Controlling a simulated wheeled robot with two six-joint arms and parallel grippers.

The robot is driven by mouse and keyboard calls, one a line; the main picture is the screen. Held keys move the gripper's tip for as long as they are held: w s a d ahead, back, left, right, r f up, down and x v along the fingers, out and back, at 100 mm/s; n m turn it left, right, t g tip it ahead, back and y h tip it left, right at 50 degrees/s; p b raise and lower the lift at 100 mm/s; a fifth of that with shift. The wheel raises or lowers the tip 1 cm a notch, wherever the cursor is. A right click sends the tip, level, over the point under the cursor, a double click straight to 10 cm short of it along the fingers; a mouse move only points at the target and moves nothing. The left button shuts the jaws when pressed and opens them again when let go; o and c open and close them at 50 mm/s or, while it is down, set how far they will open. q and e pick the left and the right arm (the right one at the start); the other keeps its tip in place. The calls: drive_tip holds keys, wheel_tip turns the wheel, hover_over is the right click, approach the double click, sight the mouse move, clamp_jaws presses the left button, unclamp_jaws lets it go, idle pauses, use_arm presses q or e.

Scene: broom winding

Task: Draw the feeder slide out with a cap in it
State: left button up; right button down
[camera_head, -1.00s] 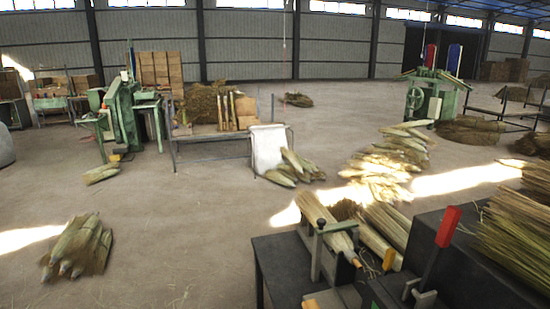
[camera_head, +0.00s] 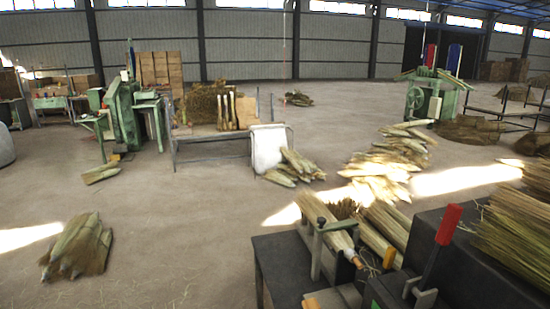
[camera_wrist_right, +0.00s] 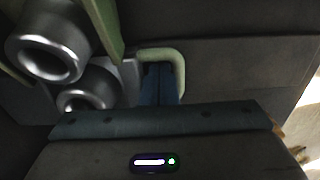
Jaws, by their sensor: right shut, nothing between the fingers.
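In the right wrist view, my right gripper (camera_wrist_right: 158,88) is shut and empty. Its blue fingers reach into the opening of a pale green looped handle (camera_wrist_right: 179,72). The handle seems to belong to the feeder slide, but I cannot tell whether the fingers touch it. Two silver hollow cylinders, an upper one (camera_wrist_right: 47,52) and a lower one (camera_wrist_right: 84,88), stand left of the fingers. A pale green bar (camera_wrist_right: 104,28) runs beside them. I cannot make out a cap. My left gripper shows in neither view, and the head view does not show the right one.
In the head view, a dark bench (camera_head: 285,262) at the lower right bears a clamp (camera_head: 317,250), a broom (camera_head: 322,217) and a red-handled lever (camera_head: 448,225). Straw bundles (camera_head: 78,246) lie on the floor at left.

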drive_tip(key=shift+f, duration=0.2)
drive_tip(key=shift+a, duration=0.15)
drive_tip(key=shift+s+a+p, duration=0.6)
drive_tip(key=shift+a+p, duration=0.35)
drive_tip(key=shift+a, duration=1.15)
drive_tip(key=shift+s+a+p, duration=0.65)
drive_tip(key=shift+a+p, duration=0.3)
drive_tip(key=shift+a, duration=1.15)
drive_tip(key=shift+s+a+p, duration=0.6)
drive_tip(key=shift+a+p, duration=0.35)
drive_tip(key=shift+a, duration=1.15)
drive_tip(key=shift+d+r+p, duration=0.15)
drive_tip(key=shift+r+p, duration=0.9)
drive_tip(key=shift+r, duration=0.55)
drive_tip(key=shift+w+d+r, duration=0.1)
drive_tip(key=shift+r, duration=1.15)
drive_tip(key=shift+d+r, duration=0.1)
drive_tip(key=shift+r, duration=1.1)
